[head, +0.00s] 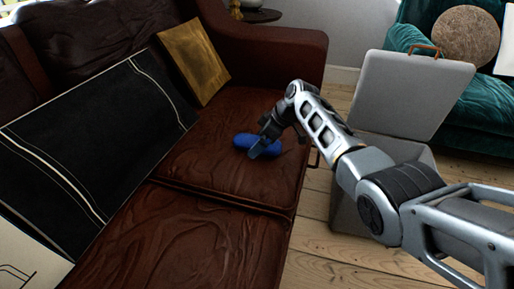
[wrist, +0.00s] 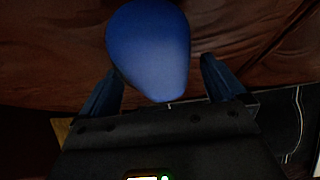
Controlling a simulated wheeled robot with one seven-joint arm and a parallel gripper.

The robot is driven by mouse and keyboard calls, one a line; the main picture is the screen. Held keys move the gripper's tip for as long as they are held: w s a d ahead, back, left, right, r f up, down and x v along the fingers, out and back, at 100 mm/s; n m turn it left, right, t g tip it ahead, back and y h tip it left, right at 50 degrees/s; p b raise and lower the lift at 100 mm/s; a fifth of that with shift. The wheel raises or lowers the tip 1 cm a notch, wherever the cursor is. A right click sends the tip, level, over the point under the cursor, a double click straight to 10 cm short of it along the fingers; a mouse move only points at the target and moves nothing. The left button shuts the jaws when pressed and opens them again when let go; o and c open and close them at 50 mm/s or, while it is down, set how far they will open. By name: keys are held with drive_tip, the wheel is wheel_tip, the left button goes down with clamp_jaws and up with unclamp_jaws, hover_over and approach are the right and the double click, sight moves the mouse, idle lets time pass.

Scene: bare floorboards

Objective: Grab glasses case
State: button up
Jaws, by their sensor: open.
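The blue glasses case (head: 243,141) lies on the brown leather sofa seat. In the head view my gripper (head: 262,146) is right at its right part and hides some of it. In the wrist view the rounded case (wrist: 150,50) sits at the top middle, between and just beyond the two fingers. My gripper (wrist: 158,85) is open there, one finger on each side of the case. I cannot tell whether a finger touches it.
The sofa (head: 215,235) carries a black cushion (head: 95,150) and a gold cushion (head: 193,62). A grey open case (head: 415,90) stands on the floorboards (head: 335,260) right of the sofa. A teal sofa (head: 470,110) stands behind it.

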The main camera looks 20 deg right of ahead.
drive_tip(key=c, duration=1.2)
drive_tip(key=shift+o, duration=0.2)
drive_tip(key=shift+r, duration=0.15)
